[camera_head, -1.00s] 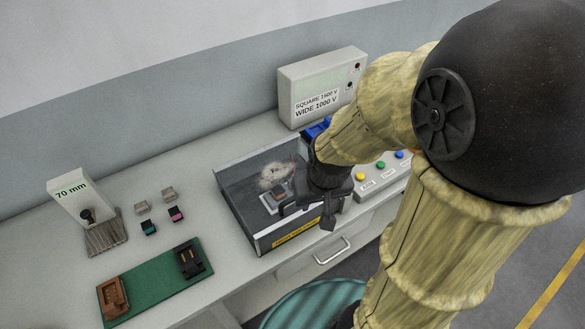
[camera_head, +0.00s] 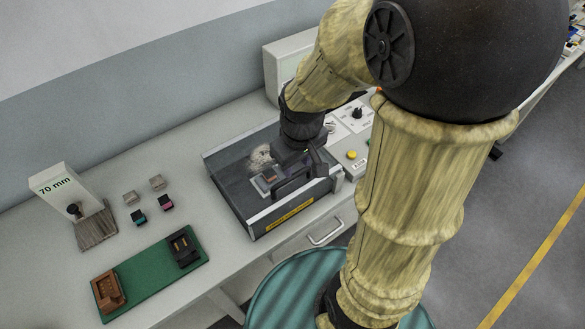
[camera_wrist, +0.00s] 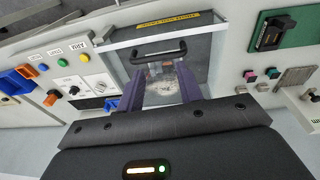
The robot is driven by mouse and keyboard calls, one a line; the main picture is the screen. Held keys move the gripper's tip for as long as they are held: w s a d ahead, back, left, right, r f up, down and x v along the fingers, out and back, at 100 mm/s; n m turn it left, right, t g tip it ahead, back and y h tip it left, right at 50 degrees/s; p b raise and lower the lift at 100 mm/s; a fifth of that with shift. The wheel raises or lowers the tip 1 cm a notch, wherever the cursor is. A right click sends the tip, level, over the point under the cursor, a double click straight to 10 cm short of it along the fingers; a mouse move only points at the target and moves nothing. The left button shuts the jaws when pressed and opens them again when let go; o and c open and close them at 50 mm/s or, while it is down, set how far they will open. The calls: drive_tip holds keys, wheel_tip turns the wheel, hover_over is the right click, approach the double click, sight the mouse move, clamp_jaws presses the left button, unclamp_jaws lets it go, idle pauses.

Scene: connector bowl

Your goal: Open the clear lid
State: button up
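The clear lid (camera_head: 232,160) lies closed over a dark box with a yellow label (camera_head: 290,213) on its front. A component on a light base (camera_head: 266,180) shows through the lid. In the wrist view the lid (camera_wrist: 200,75) carries a black bar handle (camera_wrist: 158,50) near the labelled edge. My gripper (camera_wrist: 160,72) is open, its two fingers apart with nothing between them. Its fingertips are close to the handle and appear just short of it. In the head view my gripper (camera_head: 295,178) is low over the lid's right part and partly hides the handle.
A control panel with a yellow button (camera_head: 352,155) and a knob stands right of the box. A grey meter box (camera_head: 275,70) stands behind. Left are a green board (camera_head: 150,275), small connectors (camera_head: 166,203) and a 70 mm stand (camera_head: 58,190). A drawer handle (camera_head: 325,232) is below.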

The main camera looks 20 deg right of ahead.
drive_tip(key=w+r+n+g, duration=0.3)
drive_tip(key=w+r+n, duration=0.3)
drive_tip(key=n, duration=1.1)
drive_tip(key=w, duration=0.3)
drive_tip(key=shift+w+n+g+h, duration=0.15)
drive_tip(key=shift+n+g+h, duration=0.15)
drive_tip(key=shift+g, duration=0.1)
drive_tip(key=s+f, duration=0.1)
drive_tip(key=f, duration=0.4)
drive_tip(key=s+f+p, duration=0.1)
drive_tip(key=f, duration=0.5)
drive_tip(key=s+d+f, duration=0.1)
drive_tip(key=f, duration=0.5)
drive_tip(key=shift+s+p, duration=0.15)
drive_tip(key=shift+p, duration=0.15)
clamp_jaws()
